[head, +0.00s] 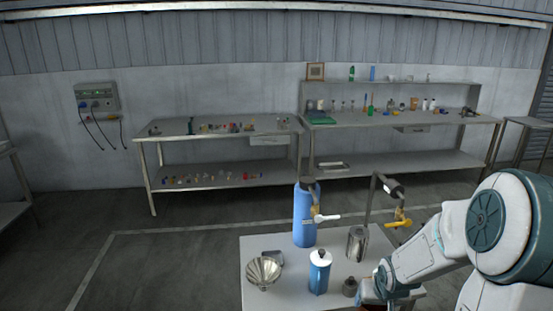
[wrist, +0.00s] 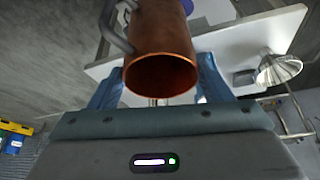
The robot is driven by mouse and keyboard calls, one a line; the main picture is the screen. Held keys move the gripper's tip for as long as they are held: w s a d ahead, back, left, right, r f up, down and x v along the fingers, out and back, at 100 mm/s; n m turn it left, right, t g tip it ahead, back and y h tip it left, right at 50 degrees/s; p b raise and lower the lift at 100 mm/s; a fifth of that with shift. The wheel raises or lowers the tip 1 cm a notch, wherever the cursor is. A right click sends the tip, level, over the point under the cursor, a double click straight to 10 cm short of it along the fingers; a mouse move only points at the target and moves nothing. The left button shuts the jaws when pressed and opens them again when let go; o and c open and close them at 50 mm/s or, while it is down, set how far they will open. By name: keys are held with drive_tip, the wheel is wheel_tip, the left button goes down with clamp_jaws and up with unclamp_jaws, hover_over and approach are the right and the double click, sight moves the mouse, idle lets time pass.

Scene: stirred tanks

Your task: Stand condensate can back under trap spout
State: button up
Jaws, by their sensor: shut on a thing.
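In the wrist view a copper-coloured can (wrist: 162,36) with a grey handle sits between the blue fingers of my gripper (wrist: 158,78), its open mouth facing the camera. My gripper is shut on it. In the head view my gripper (head: 376,290) is low at the table's front right, and the can there is mostly hidden or cut off. A bent dark pipe with a yellow-handled valve (head: 400,217) rises at the table's back right; I cannot tell for sure that it is the trap spout. A steel cylinder (head: 357,243) stands left of it.
Benches with small items (head: 220,131) stand along the wall. The floor between is clear.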

drive_tip(key=w+a+f+n+b, duration=0.1)
drive_tip(key=a+f+b, duration=0.5)
drive_tip(key=a+f, duration=0.4)
wheel_tip(320, 180, down, 5)
drive_tip(key=shift+w+a+r, duration=0.15)
drive_tip(key=shift+w+a, duration=0.2)
idle(0.4)
